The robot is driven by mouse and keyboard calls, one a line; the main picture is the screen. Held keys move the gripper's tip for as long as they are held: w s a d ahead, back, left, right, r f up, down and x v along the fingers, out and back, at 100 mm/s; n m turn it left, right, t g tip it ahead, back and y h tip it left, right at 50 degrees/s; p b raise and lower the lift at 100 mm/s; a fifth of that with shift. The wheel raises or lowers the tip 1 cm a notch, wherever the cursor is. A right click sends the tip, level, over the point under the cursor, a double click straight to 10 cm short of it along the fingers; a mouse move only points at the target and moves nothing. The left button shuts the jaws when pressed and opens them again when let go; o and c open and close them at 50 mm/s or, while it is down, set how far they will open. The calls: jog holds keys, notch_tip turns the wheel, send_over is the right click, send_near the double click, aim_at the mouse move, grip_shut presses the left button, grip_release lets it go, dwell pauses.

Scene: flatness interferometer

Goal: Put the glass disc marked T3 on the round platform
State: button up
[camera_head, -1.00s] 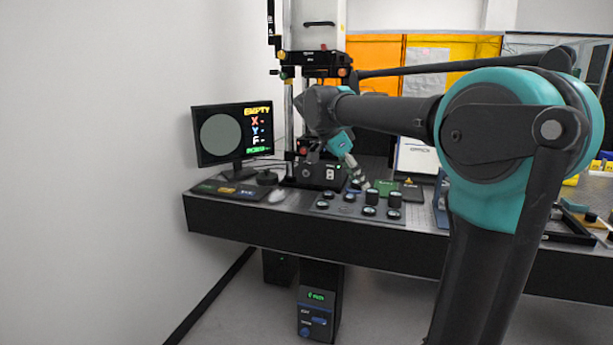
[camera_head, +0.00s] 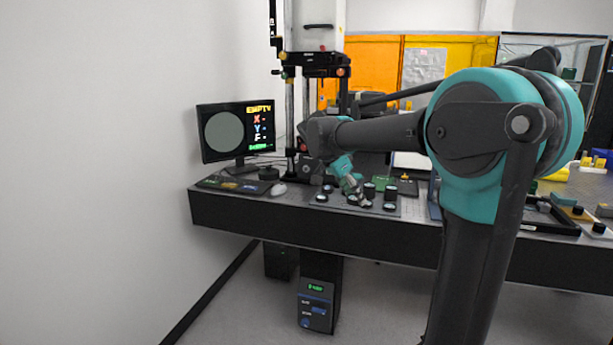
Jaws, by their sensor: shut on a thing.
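My gripper (camera_head: 359,197) points down at the dark holder plate (camera_head: 338,206) on the bench. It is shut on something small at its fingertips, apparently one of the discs. The fingers hide most of it, and I cannot read its mark. Several small dark-rimmed discs with pale tops sit on the plate, including one at the left (camera_head: 321,197) and one at the right (camera_head: 389,206). No T3 mark is legible. I cannot make out the round platform. My arm covers the lower part of the instrument column (camera_head: 319,100), where it may be hidden.
A dark tray (camera_head: 545,219) lies at the far right.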

jog(key=w+d+f+n+t+y, duration=0.1)
jog(key=f+n, duration=0.5)
jog(key=f, duration=0.8)
jog(key=w+d+f+n+t+y, duration=0.2)
jog(key=w+d+f+n+y, duration=0.2)
jog(key=f, duration=1)
jog(key=shift+w+f+n+t+y, duration=0.3)
jog(key=shift+w+n+y, duration=0.1)
jog(key=shift+n, duration=0.9)
